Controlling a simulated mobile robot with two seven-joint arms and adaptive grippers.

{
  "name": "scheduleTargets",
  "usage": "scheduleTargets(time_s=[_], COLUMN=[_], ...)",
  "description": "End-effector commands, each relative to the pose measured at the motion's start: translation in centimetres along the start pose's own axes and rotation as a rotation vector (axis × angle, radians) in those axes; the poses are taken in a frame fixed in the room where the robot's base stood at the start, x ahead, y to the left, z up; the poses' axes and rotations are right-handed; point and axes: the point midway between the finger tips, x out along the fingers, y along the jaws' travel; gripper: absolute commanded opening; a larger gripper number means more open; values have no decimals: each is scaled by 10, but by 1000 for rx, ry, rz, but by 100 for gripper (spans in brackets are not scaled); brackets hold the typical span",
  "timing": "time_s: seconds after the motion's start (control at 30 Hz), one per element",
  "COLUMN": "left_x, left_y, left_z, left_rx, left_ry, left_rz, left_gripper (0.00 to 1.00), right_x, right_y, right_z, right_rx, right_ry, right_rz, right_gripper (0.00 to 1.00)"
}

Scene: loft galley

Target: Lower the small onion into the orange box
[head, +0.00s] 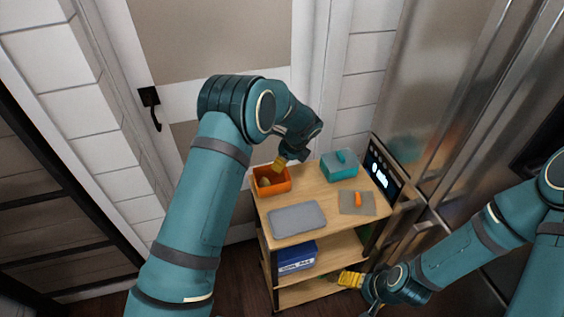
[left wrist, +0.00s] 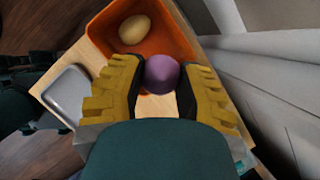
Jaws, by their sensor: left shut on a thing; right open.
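The small onion (left wrist: 161,74) is purple and round, and sits between the yellow fingers of my left gripper (left wrist: 158,85), which is shut on it. In the head view my left gripper (head: 279,162) is at the back edge of the orange box (head: 285,187), and the onion is not clearly visible. In the left wrist view the onion overlaps the near wall of the orange box (left wrist: 187,38); its height over the rim cannot be told. A yellowish potato-like thing (left wrist: 134,29) lies inside the box. My right gripper (head: 350,280) is open and empty, low beside the cart.
The wooden cart top (head: 318,190) also holds a grey tray (head: 297,218), a teal box (head: 340,166) and an orange carrot-like thing (head: 358,199) on a grey-green mat (head: 349,209). A dark display panel (head: 381,178) stands at the right edge. A blue box (head: 297,258) is on the shelf below.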

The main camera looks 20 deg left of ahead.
Motion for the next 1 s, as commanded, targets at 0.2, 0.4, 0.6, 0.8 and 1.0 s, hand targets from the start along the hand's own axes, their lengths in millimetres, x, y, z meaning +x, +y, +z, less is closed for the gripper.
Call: scheduleTargets(time_s=[0.2,0.4,0.6,0.8,1.0], left_x=[0,0,1,9,17], left_y=[0,0,0,0,0], left_z=[0,0,0,-4,-7], left_rx=[0,0,0,0,0], left_ry=[0,0,0,0,0], left_rz=[0,-1,0,0,-1], left_gripper=[10,10,10,10,10], right_x=[0,0,1,6,10], right_y=[0,0,0,2,4], right_z=[0,0,0,1,1], right_rx=[0,0,0,0,0], right_ry=[0,1,1,1,1], right_rz=[0,0,0,0,0], right_gripper=[81,81,81,81,81])
